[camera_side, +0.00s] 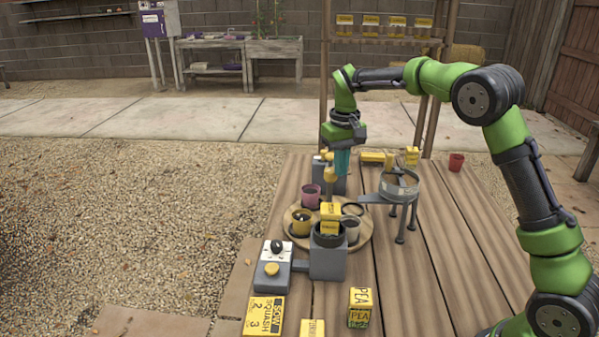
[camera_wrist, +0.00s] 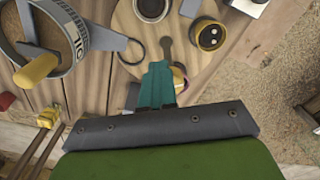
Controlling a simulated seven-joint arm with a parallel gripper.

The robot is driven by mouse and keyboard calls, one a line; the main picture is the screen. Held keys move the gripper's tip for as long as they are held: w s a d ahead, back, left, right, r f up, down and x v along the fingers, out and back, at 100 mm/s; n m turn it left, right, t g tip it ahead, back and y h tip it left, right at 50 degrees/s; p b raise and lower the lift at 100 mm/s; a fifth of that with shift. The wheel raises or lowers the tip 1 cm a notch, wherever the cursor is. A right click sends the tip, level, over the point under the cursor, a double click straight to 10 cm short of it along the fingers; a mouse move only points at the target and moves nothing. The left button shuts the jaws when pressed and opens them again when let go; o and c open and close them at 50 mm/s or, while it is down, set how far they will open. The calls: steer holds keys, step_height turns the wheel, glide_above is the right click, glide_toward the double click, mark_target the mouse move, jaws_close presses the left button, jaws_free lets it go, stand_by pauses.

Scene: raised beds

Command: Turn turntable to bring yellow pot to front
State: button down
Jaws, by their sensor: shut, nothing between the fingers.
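The round wooden turntable (camera_side: 366,233) lies on the plank table and carries several small pots. The yellow pot (camera_side: 301,229) is on its left side in the side view. The yellow pot also shows at the upper right in the wrist view (camera_wrist: 209,50). A pink pot (camera_side: 311,198) is at the turntable's back left, and a pale pot (camera_side: 352,233) is on its right. My gripper (camera_side: 342,172) is shut and empty, pointing down above the far side of the turntable. In the wrist view its teal fingers (camera_wrist: 157,72) hide part of what is below.
A grey holder (camera_side: 328,263) with yellow packets stands at the turntable's front, beside a button box (camera_side: 272,268). A sieve on a legged stand (camera_side: 399,188) is close on the right. Seed boxes (camera_side: 359,307) stand in front. The right-hand planks are mostly clear.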

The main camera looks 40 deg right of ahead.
steer(key=shift+w+a+f, duration=0.25)
steer(key=shift+a+f, duration=0.5)
steer(key=shift+a, duration=0.45)
steer(key=shift+s, duration=0.1)
steer(key=shift+s+a, duration=0.2)
steer(key=shift+s, duration=0.05)
steer(key=shift+r, duration=0.25)
step_height(320, 180, up, 6)
glide_above(333, 173)
steer(key=s+a, duration=0.1)
steer(key=s, duration=0.1)
steer(key=shift+a, duration=0.15)
